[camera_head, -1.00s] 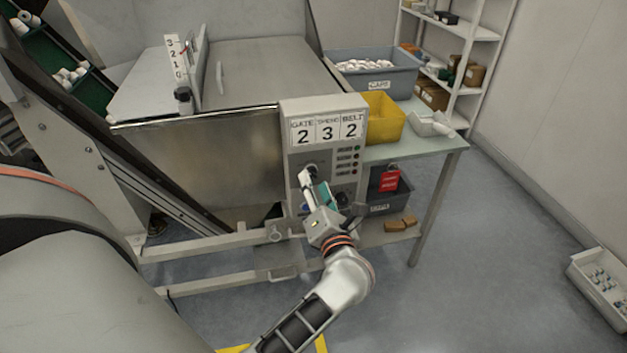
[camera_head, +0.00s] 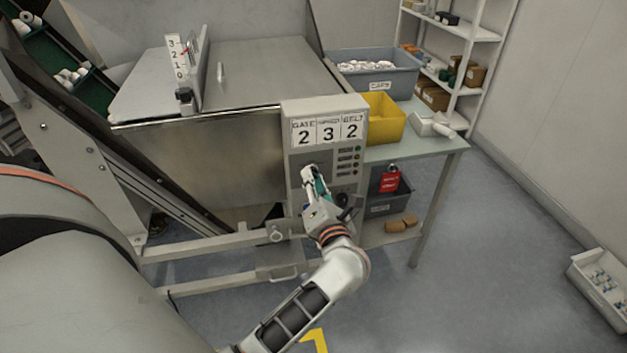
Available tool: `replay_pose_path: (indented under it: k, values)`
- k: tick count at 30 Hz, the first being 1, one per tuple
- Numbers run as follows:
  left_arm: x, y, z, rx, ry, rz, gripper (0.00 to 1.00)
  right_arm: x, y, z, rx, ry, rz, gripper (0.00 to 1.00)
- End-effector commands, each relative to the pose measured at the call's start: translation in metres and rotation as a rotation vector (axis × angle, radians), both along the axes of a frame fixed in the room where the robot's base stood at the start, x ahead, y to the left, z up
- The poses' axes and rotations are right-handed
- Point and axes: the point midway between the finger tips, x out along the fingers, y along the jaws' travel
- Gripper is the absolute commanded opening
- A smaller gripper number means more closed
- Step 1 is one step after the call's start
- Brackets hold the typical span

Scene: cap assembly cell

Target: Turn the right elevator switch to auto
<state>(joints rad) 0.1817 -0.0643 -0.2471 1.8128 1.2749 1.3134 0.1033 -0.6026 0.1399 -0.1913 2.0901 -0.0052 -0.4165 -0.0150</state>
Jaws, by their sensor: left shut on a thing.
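The grey control box (camera_head: 295,157) stands at the front right of the steel hopper, with a card that reads gate 2, a middle 3 and belt 2. My left gripper (camera_head: 309,172) is at the left part of its front face, below the card. It is shut on a switch there, which its fingers hide, so I cannot tell the switch's position or label. A dark knob (camera_head: 343,199) shows at the lower right, beside the gripper. My right gripper is not in view.
A row of small buttons (camera_head: 356,159) runs down the right of the box. A table (camera_head: 437,154) beside it holds a yellow bin (camera_head: 385,121) and a grey caps bin (camera_head: 400,82). A red tag (camera_head: 390,181) hangs below. The floor at right is mostly clear.

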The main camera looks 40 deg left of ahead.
Motion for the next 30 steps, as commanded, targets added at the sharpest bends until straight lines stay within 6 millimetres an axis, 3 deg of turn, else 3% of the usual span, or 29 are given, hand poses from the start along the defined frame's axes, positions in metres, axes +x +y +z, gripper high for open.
replay_pose_path:
  k: [8,15,25,30]
  values:
    - [0.000,-0.001,0.007,0.084,0.096,0.000,0.00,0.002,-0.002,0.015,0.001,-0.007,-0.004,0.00]
    - [0.000,0.000,0.009,0.213,0.248,-0.001,0.00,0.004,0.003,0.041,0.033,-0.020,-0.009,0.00]
    - [-0.001,0.000,0.007,0.380,0.447,0.000,0.00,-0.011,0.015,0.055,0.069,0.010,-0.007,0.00]
    - [-0.001,-0.001,0.005,0.441,0.520,-0.002,0.00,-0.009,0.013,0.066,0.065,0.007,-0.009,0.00]
